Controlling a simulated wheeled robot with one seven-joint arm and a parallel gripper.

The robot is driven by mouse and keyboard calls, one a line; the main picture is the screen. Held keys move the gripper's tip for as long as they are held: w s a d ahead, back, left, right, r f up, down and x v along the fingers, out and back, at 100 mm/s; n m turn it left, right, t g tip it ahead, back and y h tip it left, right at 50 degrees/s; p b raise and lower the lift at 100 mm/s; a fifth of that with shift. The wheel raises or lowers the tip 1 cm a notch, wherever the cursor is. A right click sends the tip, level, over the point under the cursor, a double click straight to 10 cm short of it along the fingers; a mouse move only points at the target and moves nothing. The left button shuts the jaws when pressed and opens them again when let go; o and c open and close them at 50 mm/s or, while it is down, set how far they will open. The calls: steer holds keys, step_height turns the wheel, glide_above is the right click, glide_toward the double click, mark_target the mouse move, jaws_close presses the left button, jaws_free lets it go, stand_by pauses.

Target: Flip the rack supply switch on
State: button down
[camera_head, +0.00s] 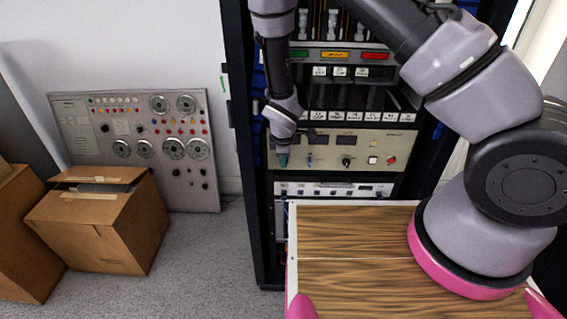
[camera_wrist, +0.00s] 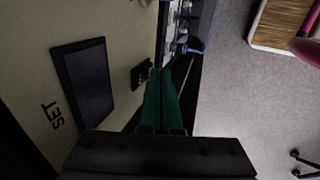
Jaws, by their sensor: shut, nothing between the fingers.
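The rack supply is a beige panel (camera_head: 398,150) in the black rack, with dark displays, knobs and a red button. In the wrist view its face (camera_wrist: 30,60) fills the left side, with a dark display (camera_wrist: 85,82) and the print "SET". A small black part (camera_wrist: 141,74), which looks like the switch, sits beside my fingertips; I cannot tell its position or whether they touch. My gripper (camera_head: 283,158) is at the panel's left end, its green fingers closed together and empty, also in the wrist view (camera_wrist: 161,72). The head view does not show the switch clearly.
Other rack units sit above and below the panel, with a white-labelled unit (camera_head: 330,189) just beneath. Cardboard boxes (camera_head: 105,225) and a grey instrument board (camera_head: 140,140) stand at left. A wood-grain top (camera_head: 350,270) lies in front of the rack.

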steer(key=shift+f, duration=0.15)
steer(key=shift+w+d+t, duration=0.1)
steer(key=shift+w+t, duration=0.1)
steer(key=shift+t, duration=0.1)
stand_by(0.3)
steer(key=shift+r, duration=0.85)
